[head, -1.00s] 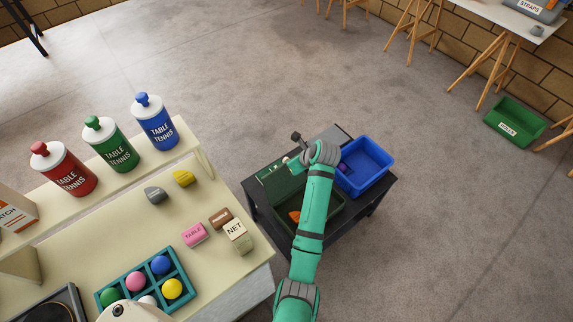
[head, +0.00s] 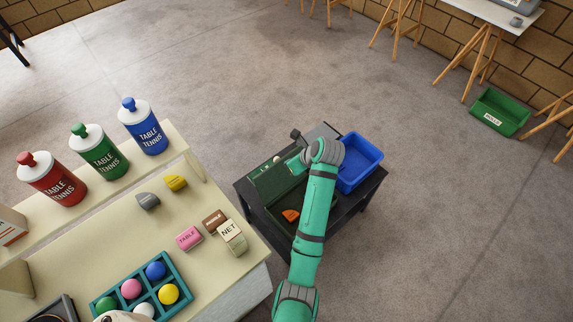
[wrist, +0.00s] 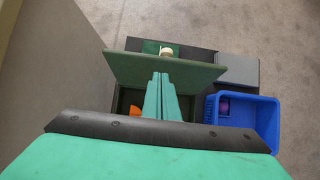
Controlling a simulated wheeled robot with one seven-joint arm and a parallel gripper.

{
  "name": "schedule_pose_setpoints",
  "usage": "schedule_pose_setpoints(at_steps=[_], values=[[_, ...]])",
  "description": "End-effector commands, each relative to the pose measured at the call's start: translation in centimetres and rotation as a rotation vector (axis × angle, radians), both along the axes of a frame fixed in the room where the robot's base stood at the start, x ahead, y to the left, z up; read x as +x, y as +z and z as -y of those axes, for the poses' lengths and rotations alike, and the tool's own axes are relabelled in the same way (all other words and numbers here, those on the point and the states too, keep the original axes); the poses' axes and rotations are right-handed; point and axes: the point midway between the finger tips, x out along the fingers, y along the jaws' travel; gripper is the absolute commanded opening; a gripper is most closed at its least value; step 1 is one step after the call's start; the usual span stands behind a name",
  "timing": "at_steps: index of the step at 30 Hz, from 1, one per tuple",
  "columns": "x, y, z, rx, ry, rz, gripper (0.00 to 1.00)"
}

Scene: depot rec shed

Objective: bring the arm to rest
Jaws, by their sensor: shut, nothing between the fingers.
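My gripper (head: 295,164) is at the end of the teal arm, over the low black table. In the wrist view its two fingers (wrist: 161,96) are together with nothing between them. They point at the dark green box and overlap its raised lid (wrist: 165,68) in the picture. Whether they touch the lid I cannot tell. The lid also shows in the head view (head: 275,185). An orange piece (head: 291,216) lies inside the box and also shows in the wrist view (wrist: 135,110). My arm hides part of the box.
A blue bin (head: 372,150) stands right of the box, with a purple item (wrist: 224,106) inside. On the left, a cream bench (head: 130,235) holds table tennis cans, small blocks and a teal ball tray (head: 186,283). A green crate (head: 500,105) sits on the floor. Open floor lies beyond.

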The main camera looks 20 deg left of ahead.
Motion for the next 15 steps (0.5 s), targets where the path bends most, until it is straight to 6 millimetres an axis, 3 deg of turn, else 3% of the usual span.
schedule_pose_setpoints(at_steps=[6, 15], values=[[-0.1, 4.2, -0.2, 0.000, 0.006, 0.002, 0.00], [-0.2, 6.6, -0.1, 0.000, 0.005, -0.002, 0.00]])
